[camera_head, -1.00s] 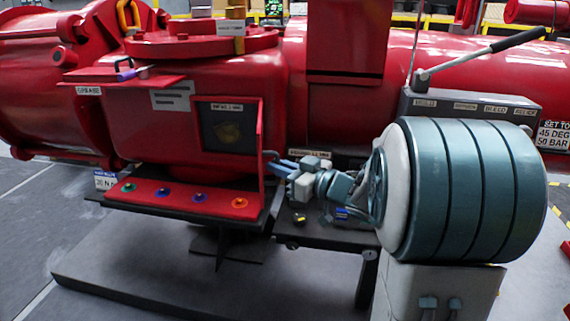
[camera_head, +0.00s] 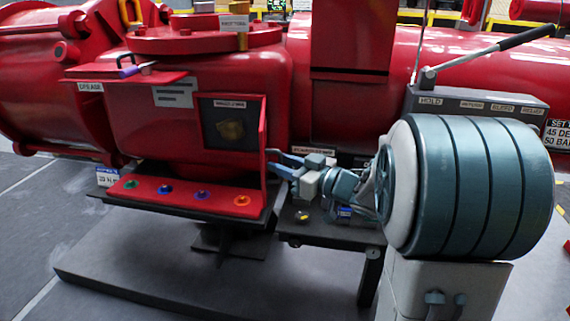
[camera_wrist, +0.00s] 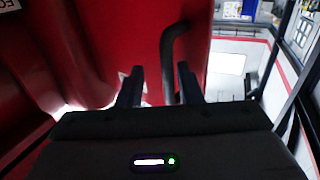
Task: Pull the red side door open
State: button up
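The red side door (camera_head: 263,151) stands swung out from the red housing, seen almost edge-on at the right of a dark recess (camera_head: 229,123). In the wrist view, its red face (camera_wrist: 140,30) fills the upper middle. The dark bar handle (camera_wrist: 171,58) curves down between my two fingers. My gripper (camera_head: 273,159) is at the handle, on the door's right side. In the wrist view, my gripper (camera_wrist: 160,72) has its fingers apart, with visible gaps beside the handle. The handle's lower end is hidden behind my gripper body.
A red shelf with coloured knobs (camera_head: 185,195) juts out below the recess. A small dark table (camera_head: 325,230) stands under my arm. A grey control box with a lever (camera_head: 480,103) is at the right. Grey floor (camera_head: 50,225) is clear at the left.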

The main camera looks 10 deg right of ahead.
jog(key=p+v, duration=0.1)
jog(key=v, duration=1.2)
jog(key=shift+s+d+p, duration=0.2)
jog(key=shift+d+p, duration=0.1)
jog(key=shift+p, duration=0.05)
jog(key=w+d+r+m+h+p, duration=0.4)
jog(key=r+m+h+p, duration=0.3)
jog(key=r+h+p, duration=0.5)
jog(key=s+a+g+p, duration=0.5)
jog(key=s, duration=0.4)
jog(key=s+a+m+g+p, duration=0.1)
jog(key=s+a+g+p, duration=0.4)
jog(key=s, duration=0.5)
jog(key=shift+a+r+m+g, duration=0.25)
jog(key=shift+a+m+g, duration=0.05)
jog(key=shift+a, duration=0.4)
